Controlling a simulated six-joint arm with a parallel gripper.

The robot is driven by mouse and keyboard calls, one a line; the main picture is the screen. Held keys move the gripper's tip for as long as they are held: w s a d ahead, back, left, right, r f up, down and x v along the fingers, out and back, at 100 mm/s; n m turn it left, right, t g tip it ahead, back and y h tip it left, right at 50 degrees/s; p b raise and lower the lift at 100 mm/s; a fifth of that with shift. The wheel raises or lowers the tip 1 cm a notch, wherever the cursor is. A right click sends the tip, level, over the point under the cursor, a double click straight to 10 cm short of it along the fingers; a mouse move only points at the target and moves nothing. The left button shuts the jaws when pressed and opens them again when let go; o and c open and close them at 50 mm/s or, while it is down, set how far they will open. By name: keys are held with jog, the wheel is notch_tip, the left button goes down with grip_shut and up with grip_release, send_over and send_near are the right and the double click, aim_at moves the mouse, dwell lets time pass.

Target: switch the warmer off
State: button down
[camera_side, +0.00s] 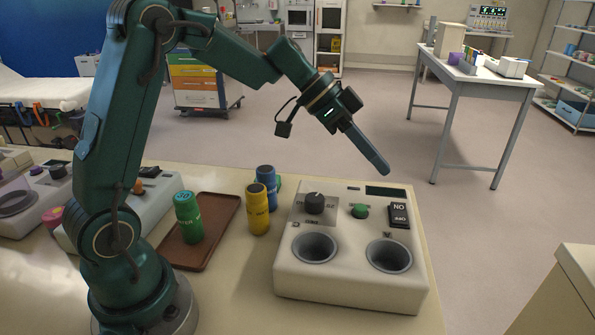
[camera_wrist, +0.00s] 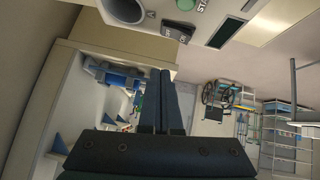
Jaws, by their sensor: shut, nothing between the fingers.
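The warmer (camera_side: 350,277) is a white box on the bench with two round wells, a black knob (camera_side: 315,201), a green button (camera_side: 360,211) and a dark display (camera_side: 385,191). A black rocker switch (camera_side: 399,214) with white lettering sits at its right; I cannot tell which way it is tipped. The switch also shows near the top of the wrist view (camera_wrist: 177,31), beside part of the green button (camera_wrist: 186,4). My gripper (camera_side: 384,170) is shut and empty, its fingertips above the warmer's back edge, apart from the switch.
Green (camera_side: 188,217), yellow (camera_side: 258,209) and blue (camera_side: 266,184) capped vials stand left of the warmer. The green one is on a brown tray (camera_side: 222,214). Other white devices stand farther left. The space above the warmer's panel looks clear.

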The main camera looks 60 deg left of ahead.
jog(key=v, duration=0.4)
jog(key=shift+s+d+r, duration=0.1)
jog(key=shift+s+d, duration=0.1)
jog(key=shift+s, duration=0.2)
jog(key=s+d+r+y, duration=0.1)
jog(key=s+d, duration=0.2)
jog(key=s, duration=0.3)
jog(key=s+d+r+y, duration=0.2)
jog(key=s+d, duration=0.1)
jog(key=s, duration=0.4)
jog(key=s+a+f+n+y, duration=0.4)
jog(key=s+a+f+n, duration=0.2)
jog(key=s+f+n, duration=0.1)
jog(key=shift+a+n, duration=0.25)
jog(key=shift+n, duration=0.35)
